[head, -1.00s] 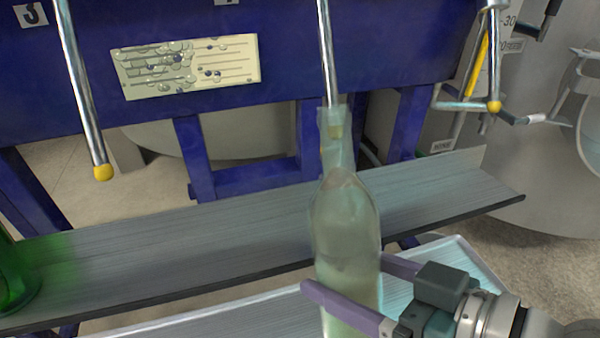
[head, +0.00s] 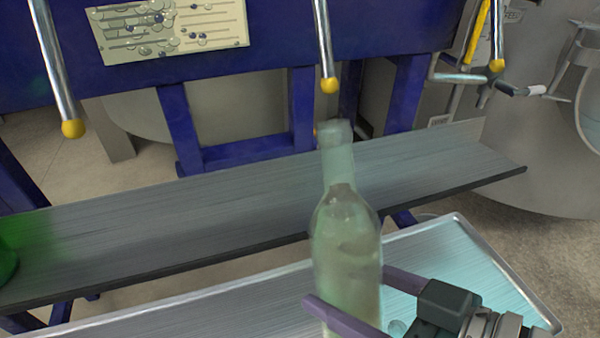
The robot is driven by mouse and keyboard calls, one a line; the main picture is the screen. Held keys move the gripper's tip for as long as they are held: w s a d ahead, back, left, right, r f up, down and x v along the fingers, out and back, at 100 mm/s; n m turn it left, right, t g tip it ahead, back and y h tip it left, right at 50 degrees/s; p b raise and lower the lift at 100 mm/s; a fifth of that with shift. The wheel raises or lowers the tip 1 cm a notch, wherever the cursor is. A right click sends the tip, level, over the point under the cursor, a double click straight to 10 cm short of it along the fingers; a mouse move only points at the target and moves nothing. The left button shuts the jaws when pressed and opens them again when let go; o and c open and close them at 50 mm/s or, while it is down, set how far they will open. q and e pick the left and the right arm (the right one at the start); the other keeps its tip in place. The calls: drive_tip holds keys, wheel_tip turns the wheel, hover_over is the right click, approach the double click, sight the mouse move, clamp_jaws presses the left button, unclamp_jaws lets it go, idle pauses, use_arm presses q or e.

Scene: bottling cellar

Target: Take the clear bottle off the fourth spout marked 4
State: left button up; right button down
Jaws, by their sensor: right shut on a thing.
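The clear bottle (head: 345,240) stands about upright in the middle right of the head view, with pale liquid in it. My right gripper (head: 345,310) is shut around its lower body, one purple finger in front and one behind. The spout (head: 325,45) above it is a metal tube with a yellow tip. The bottle's mouth is below that tip and apart from it. The number plate of this spout is out of the picture. The bottle's bottom is cut off by the lower edge. My left gripper is not in view.
A grey shelf (head: 150,218) runs across behind the bottle, with part of a green bottle (head: 7,255) at its left end. A metal tray (head: 470,270) lies below. Another yellow-tipped spout (head: 60,85) hangs at the left. A blue frame (head: 180,130) stands behind.

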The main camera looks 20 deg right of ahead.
sight(361, 316)
drive_tip(key=shift+s+r+p, duration=0.25)
drive_tip(key=shift+s+p, duration=0.05)
drive_tip(key=shift+p, duration=0.15)
drive_tip(key=shift+s+r+p, duration=0.25)
drive_tip(key=shift+s+p, duration=0.3)
drive_tip(key=shift+s, duration=0.35)
drive_tip(key=shift+s+r+p, duration=0.25)
drive_tip(key=shift+s+p, duration=0.3)
drive_tip(key=shift+s, duration=0.35)
drive_tip(key=shift+s+r+p, duration=0.15)
drive_tip(key=shift+s+p, duration=0.15)
drive_tip(key=shift+s, duration=0.25)
drive_tip(key=shift+s+r+p, duration=0.15)
drive_tip(key=shift+s+p, duration=0.15)
drive_tip(key=shift+s, duration=0.5)
